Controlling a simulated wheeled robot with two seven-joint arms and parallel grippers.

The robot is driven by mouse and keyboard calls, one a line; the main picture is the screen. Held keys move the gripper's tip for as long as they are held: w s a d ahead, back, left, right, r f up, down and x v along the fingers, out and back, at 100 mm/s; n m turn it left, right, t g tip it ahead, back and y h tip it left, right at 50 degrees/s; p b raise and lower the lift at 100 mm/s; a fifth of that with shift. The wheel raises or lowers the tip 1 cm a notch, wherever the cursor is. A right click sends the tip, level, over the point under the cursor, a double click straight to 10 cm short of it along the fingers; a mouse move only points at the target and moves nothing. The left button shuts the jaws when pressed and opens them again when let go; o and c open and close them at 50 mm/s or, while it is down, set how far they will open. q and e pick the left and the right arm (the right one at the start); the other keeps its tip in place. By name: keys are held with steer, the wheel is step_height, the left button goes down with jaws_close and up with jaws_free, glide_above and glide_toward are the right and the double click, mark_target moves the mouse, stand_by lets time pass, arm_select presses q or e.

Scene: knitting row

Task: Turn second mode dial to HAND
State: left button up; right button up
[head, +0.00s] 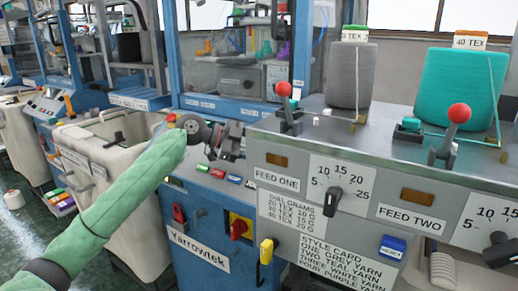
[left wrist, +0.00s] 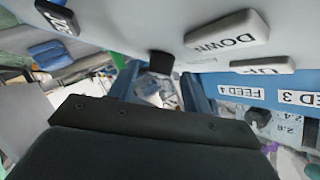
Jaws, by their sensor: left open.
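No dial marked HAND can be read in either view, and I cannot tell which is the second mode dial. A red rotary knob on a yellow plate (head: 240,227) sits on the blue machine front. My left gripper (head: 236,142) is beside the blue frame, above that front. In the left wrist view my left gripper (left wrist: 160,88) is open, fingers apart and nothing held. A small black knob-like part (left wrist: 160,63) shows just beyond and between the fingers, its marking unreadable. My right gripper is in neither view.
A grey feed panel with a black FEED ONE dial (head: 333,201) and a FEED TWO dial (head: 501,250) stands at right, with red-knobbed levers (head: 459,114) and yarn cones (head: 352,75) on top. A cream bin (head: 115,150) stands left. DOWN block (left wrist: 228,37) is close to the wrist.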

arm_select(q)
steer(key=v, duration=0.7)
steer(key=shift+a, duration=0.3)
